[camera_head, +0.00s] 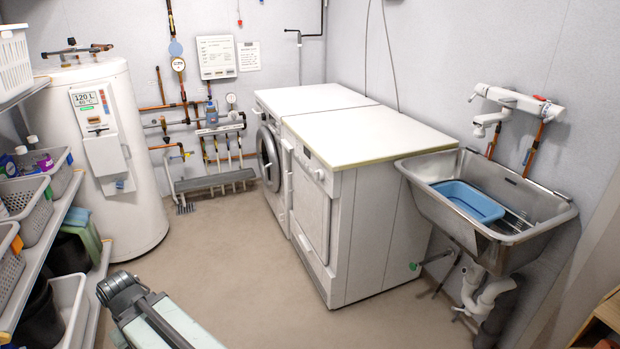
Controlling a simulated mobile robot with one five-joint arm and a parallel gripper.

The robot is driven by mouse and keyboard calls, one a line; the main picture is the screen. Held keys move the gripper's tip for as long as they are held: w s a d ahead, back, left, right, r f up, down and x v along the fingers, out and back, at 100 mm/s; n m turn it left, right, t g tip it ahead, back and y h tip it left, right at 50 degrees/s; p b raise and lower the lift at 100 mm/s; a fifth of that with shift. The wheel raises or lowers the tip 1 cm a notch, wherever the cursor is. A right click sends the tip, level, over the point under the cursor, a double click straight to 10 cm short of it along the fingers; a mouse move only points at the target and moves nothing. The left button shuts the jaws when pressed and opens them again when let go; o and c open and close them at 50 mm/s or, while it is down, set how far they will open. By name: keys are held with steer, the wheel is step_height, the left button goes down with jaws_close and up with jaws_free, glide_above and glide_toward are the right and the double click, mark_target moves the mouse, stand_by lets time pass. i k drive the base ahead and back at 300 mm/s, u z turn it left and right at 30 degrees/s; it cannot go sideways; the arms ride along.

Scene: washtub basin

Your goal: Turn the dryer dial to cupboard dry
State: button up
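Two white front-loading machines stand side by side against the right wall. The nearer one, which looks like the dryer (312,211), has a large squarish front door seen at a steep angle. A small round knob, likely its dial (319,175), sits near the right end of its upper front panel. Its setting and any labels are too small to read. Part of my arm shows at the lower left, well apart from the machines. My gripper is not in view.
Beyond the dryer stands a machine with a round door (269,158). A steel sink (552,222) holding a blue basin (468,200) is at right. A white boiler (137,195) and loaded shelves (38,262) line the left. The middle floor (222,245) is clear.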

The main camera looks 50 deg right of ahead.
mark_target(319, 176)
steer(key=u, duration=0.05)
steer(key=i, duration=0.95)
